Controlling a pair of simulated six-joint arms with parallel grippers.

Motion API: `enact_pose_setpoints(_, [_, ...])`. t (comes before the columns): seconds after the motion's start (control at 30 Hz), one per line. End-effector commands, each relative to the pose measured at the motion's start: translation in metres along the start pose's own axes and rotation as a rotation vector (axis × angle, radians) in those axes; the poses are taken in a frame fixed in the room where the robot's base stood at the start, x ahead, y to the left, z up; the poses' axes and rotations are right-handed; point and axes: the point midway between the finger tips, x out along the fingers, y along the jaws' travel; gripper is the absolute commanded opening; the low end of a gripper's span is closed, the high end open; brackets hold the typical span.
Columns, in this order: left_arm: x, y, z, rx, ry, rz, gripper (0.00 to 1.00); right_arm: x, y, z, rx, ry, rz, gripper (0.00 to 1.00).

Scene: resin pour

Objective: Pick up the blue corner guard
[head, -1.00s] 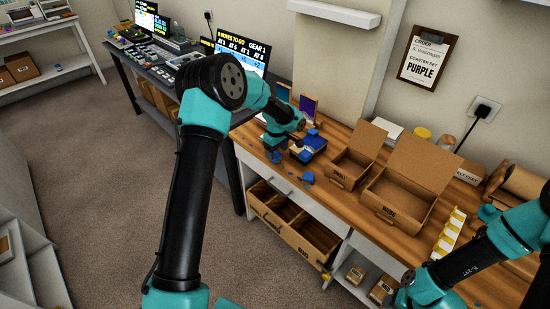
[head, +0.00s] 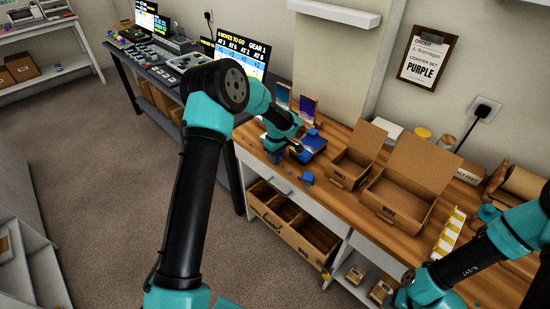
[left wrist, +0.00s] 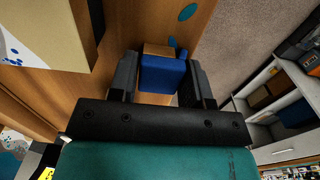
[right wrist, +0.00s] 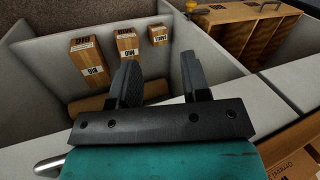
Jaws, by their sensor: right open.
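The blue corner guard (left wrist: 163,75) is between the two fingers of my left gripper (left wrist: 160,82) in the left wrist view, close to both. I cannot tell whether the fingers press on it. A wooden-coloured piece shows just beyond it. In the head view my left gripper (head: 276,156) is low over the left end of the wooden bench, and its fingertips are too small to read. Another small blue piece (head: 307,178) lies on the bench to its right. My right gripper (right wrist: 158,82) is open and empty, above a grey-walled shelf space in the right wrist view.
A blue tray (head: 314,148) stands right beside my left gripper. Open cardboard boxes, one small (head: 352,168) and one wide (head: 405,200), stand further right on the bench (head: 335,190). An open wooden drawer (head: 300,232) juts out below the front edge.

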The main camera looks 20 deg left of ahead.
Motion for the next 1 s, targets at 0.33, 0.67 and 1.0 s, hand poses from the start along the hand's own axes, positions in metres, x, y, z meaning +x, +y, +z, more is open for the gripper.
enact_pose_setpoints(0.33, [0.0,0.0,0.0,0.0,0.0,0.0,0.18,0.0,0.0,0.0,0.0,0.0,0.0,0.43])
enact_pose_setpoints(0.67, [-0.007,0.0,0.0,0.0,0.001,0.001,0.18,0.0,0.0,0.0,0.0,0.0,0.0,0.43])
enact_pose_setpoints(1.0, [-0.036,-0.006,0.005,0.001,0.0,-0.002,0.18,0.0,0.0,0.0,0.0,0.0,0.0,0.43])
